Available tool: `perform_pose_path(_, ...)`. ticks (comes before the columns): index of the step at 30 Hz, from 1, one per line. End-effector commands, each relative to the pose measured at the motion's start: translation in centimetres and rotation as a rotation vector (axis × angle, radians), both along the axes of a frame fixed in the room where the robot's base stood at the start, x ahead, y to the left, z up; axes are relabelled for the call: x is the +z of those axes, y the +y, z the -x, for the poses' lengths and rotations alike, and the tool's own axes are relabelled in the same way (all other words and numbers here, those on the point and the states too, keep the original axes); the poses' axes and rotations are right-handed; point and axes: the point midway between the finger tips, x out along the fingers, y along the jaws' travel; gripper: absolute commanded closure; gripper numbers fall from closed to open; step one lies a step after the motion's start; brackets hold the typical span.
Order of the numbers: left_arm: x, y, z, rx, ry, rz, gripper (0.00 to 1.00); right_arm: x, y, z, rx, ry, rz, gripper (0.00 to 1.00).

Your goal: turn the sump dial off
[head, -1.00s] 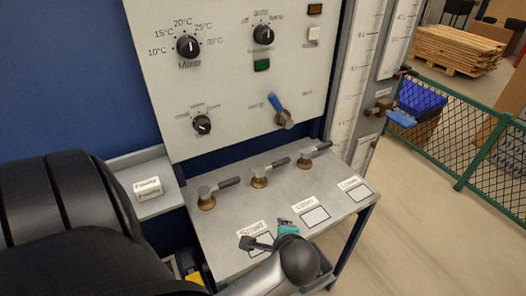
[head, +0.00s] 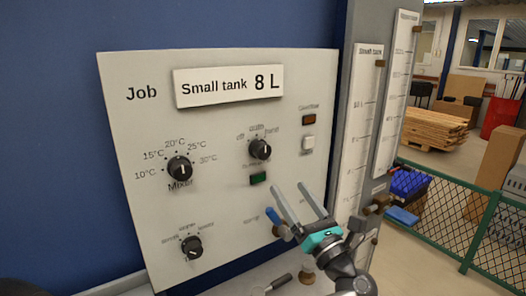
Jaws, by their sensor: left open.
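The upper right dial (head: 260,149) on the white panel is a black knob with off, auto and a third blurred mark above it. Its name below is too blurred to read, but the off mark fits the sump dial. Its pointer's exact setting is hard to tell. My left gripper (head: 289,186) is open and empty, its two pale fingers pointing up in front of the panel. It is below and right of that dial, apart from it.
The panel (head: 125,200) also bears the Mixer dial (head: 180,168), a lower dial (head: 191,247), a green indicator (head: 258,179), an amber lamp (head: 309,119), a white button (head: 308,142) and a blue-handled lever (head: 274,219) beside my gripper. Gauges (head: 362,120) stand right.

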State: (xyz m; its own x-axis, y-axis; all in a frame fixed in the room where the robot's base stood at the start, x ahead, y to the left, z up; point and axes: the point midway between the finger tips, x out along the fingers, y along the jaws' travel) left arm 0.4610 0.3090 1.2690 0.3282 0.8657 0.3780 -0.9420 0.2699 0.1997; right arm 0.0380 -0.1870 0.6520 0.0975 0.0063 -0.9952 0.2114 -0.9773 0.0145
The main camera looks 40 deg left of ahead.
Motion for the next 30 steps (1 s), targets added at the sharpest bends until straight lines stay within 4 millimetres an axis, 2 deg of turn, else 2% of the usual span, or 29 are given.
perform_pose_path(15,4.3,9.4,-3.5,0.001,-0.003,0.002,0.19,2.3,-0.4,0.4,-0.001,0.007,0.006,0.50)
perform_pose_path(21,5.0,11.3,-4.3,-0.001,-0.004,0.004,0.19,2.6,-0.4,0.4,0.000,0.007,0.006,0.50)
perform_pose_path(30,5.1,11.8,-4.4,-0.002,-0.003,0.005,0.19,2.6,-0.3,0.4,0.003,0.007,0.004,0.50)
